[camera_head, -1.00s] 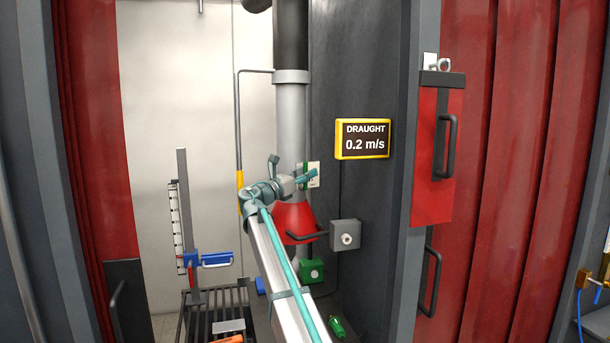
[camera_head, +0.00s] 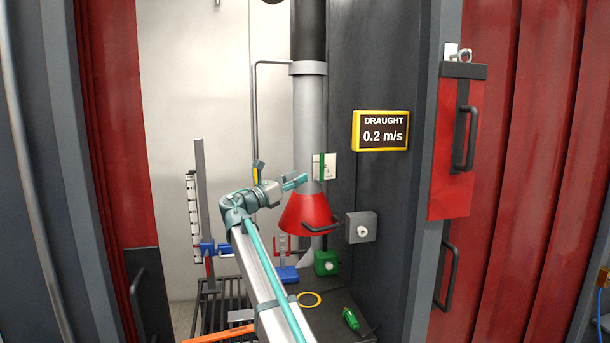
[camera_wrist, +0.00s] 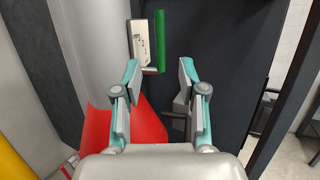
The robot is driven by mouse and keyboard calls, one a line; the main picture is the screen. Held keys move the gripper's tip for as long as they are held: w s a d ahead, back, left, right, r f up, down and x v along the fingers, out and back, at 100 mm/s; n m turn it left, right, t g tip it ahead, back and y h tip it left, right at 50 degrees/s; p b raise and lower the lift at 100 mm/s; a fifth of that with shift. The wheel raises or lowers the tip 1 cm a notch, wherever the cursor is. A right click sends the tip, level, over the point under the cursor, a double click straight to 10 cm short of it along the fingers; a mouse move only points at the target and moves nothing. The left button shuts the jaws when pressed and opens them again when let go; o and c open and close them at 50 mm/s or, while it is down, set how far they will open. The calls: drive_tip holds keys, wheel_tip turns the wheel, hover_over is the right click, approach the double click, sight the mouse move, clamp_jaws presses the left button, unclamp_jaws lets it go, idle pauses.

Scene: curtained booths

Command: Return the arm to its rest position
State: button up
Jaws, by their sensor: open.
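My gripper (camera_head: 277,174) is at the end of my arm, raised inside the booth in the head view. Its two teal fingers are spread apart with nothing between them; this also shows in the wrist view (camera_wrist: 159,76). In the head view it appears just left of and above the red hood (camera_head: 305,213) on the grey duct. In the wrist view the red hood (camera_wrist: 145,135) lies behind and below the left finger. A white wall plate with a green bar (camera_wrist: 158,42) appears beyond the fingertips. I cannot tell whether any finger touches the duct.
A grey box with a knob (camera_head: 361,227) and a yellow-framed draught display (camera_head: 381,131) are on the dark wall. A ruler stand (camera_head: 201,210) is at left. A yellow ring (camera_head: 309,299) and green tool (camera_head: 351,320) lie on the bench. Red curtains (camera_head: 520,180) flank the booth.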

drive_tip(key=shift+s+a+f, duration=0.1)
drive_tip(key=shift+s+a, duration=0.15)
drive_tip(key=shift+a, duration=0.05)
